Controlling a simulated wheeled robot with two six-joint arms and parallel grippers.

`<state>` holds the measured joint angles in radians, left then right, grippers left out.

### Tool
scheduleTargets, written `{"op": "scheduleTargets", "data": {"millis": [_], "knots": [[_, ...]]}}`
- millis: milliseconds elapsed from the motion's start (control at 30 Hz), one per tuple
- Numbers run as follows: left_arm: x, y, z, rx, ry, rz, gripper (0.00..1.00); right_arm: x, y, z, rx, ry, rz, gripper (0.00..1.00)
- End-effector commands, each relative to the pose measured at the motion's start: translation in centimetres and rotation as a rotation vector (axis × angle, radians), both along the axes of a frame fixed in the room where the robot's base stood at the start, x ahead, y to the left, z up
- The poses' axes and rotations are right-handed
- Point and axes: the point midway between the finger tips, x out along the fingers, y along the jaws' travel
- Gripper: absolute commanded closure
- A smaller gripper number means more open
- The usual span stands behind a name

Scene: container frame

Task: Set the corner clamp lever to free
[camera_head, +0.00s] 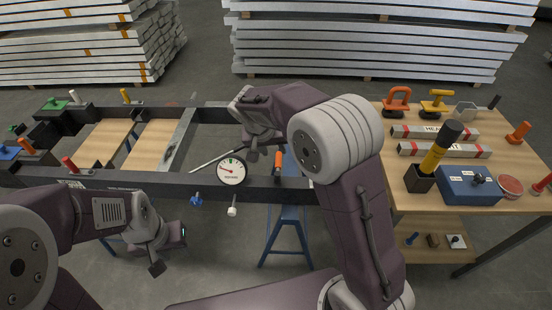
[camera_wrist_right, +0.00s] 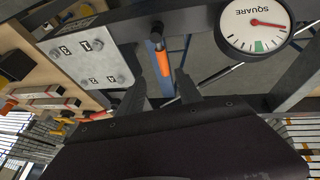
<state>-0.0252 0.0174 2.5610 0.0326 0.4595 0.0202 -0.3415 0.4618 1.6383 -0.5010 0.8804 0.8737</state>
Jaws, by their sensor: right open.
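A lever with an orange grip (camera_head: 278,162) stands at the near right part of the dark frame (camera_head: 265,188), beside the round white dial (camera_head: 231,171). In the right wrist view the orange grip (camera_wrist_right: 163,66) is just beyond the gap between the fingers of my right gripper (camera_wrist_right: 160,96), which is open and empty. The dial (camera_wrist_right: 256,24) there reads SQUARE, with a red needle. A grey bolted plate with number labels (camera_wrist_right: 90,56) is left of the lever. My left gripper (camera_head: 166,252) hangs in front of the frame, away from the lever; its finger gap is unclear.
A wooden bench (camera_head: 400,190) on the right holds orange and yellow handled tools, a blue box (camera_head: 470,187) and a black holder. A blue trestle (camera_head: 287,235) stands under the frame. Stacked beams (camera_head: 375,40) lie behind. My right arm hides the frame's right end.

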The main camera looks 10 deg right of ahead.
Motion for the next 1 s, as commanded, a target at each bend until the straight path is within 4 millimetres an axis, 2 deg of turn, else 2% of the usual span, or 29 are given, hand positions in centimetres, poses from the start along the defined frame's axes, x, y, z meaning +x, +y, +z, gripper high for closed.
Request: {"op": "scheduleTargets", "data": {"millis": [200,400,533,767,867,900,933,1000], "knots": [[0.1,0.0,-0.5,0.0,0.0,0.0,0.64,1.2,-1.3,-4.1,-0.002,0.007,-0.003,0.59],[0.0,0.0,-0.8,0.0,0.0,0.0,0.64,2.4,-2.2,-7.1,0.0,0.004,-0.001,0.59],[0.0,0.0,-0.8,0.0,0.0,0.0,0.64,2.7,-2.4,-7.8,0.001,0.004,-0.001,0.59],[0.1,0.0,-0.8,0.0,0.0,0.0,0.64,2.8,-2.4,-7.9,0.001,0.002,0.0,0.59],[0.0,0.0,-0.8,0.0,0.0,0.0,0.64,2.8,-2.4,-7.9,0.001,0.003,-0.001,0.84],[0.0,0.0,-0.8,0.0,0.0,0.0,0.64,2.8,-2.4,-7.9,0.001,0.003,-0.001,0.95],[0.0,0.0,-0.8,0.0,0.0,0.0,0.64,2.8,-2.4,-7.9,0.001,0.003,-0.001,1.0],[0.0,0.0,-0.8,0.0,0.0,0.0,0.64,2.8,-2.4,-7.9,0.001,0.003,-0.001,1.0]]}}
